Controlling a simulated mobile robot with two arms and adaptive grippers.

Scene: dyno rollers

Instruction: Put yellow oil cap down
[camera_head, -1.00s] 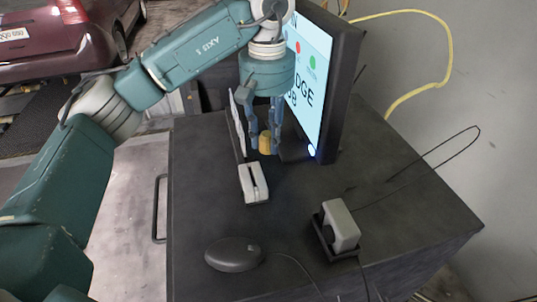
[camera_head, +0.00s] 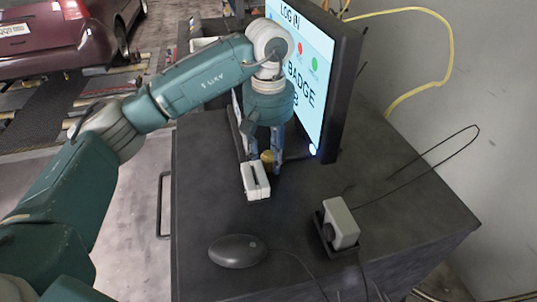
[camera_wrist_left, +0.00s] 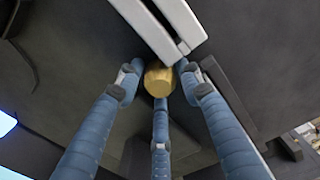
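The yellow oil cap (camera_head: 267,157) is between the fingertips of my left gripper (camera_head: 264,153), low over the dark cabinet top (camera_head: 300,215), in front of the monitor. In the left wrist view the cap (camera_wrist_left: 159,81) sits among the three blue fingers (camera_wrist_left: 160,85), which are shut around it. Its underside is hidden, so I cannot tell whether it touches the top. A white slotted device (camera_head: 256,181) lies very near the fingers. My right gripper is not in view.
The login monitor (camera_head: 312,85) stands just right of my left gripper. A black mouse (camera_head: 237,251) and a small grey boxy device (camera_head: 340,224) in a dark holder are nearer the front. The right side of the top is mostly clear, apart from a cable.

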